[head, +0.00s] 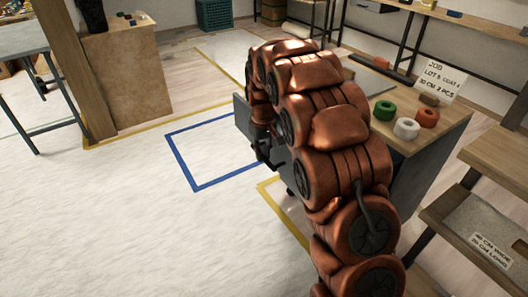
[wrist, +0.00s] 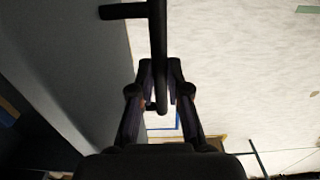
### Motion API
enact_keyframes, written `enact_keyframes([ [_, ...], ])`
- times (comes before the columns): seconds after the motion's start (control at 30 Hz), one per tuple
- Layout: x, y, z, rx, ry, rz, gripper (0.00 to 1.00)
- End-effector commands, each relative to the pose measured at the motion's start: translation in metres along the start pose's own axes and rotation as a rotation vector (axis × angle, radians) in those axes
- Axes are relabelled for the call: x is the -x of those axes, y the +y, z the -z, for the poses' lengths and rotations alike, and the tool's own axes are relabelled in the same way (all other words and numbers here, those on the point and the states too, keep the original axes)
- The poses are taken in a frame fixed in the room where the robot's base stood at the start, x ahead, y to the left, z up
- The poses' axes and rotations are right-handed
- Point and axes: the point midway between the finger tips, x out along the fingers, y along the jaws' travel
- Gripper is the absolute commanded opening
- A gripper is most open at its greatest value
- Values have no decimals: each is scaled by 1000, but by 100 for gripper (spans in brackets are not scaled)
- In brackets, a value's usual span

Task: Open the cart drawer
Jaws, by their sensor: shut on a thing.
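The cart (head: 455,125) has a wooden top and dark grey sides, and my arm covers much of it in the head view. A grey panel, seemingly the drawer front (head: 242,116), shows left of my arm and fills the left of the wrist view (wrist: 95,60). A black bar handle (wrist: 157,28) stands off this panel on a post. My gripper (wrist: 160,75) is shut on the handle near one end of the bar; it also shows small and dark in the head view (head: 265,152). My arm hides the drawer's inside and how far it stands out.
Green (head: 385,110), white (head: 406,128) and orange (head: 426,117) rolls and a job card (head: 437,80) are on the cart top. A wooden shelf unit (head: 480,195) stands close at right. The pale floor left of the cart, marked with a blue tape square (head: 196,188), is clear.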

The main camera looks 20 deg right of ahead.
Motion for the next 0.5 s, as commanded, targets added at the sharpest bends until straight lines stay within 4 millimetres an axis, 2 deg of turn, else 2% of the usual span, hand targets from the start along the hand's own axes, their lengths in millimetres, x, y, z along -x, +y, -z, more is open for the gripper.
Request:
enact_keyframes([
  [0.03, 0, 0, 1, 0, 2, 0, 0],
  [0.07, 0, 0, 1, 0, 3, 0, 17],
  [0.3, 0, 0, 0, 0, 2, 0, 41],
  [0.5, 0, 0, 0, 0, 1, 0, 41],
])
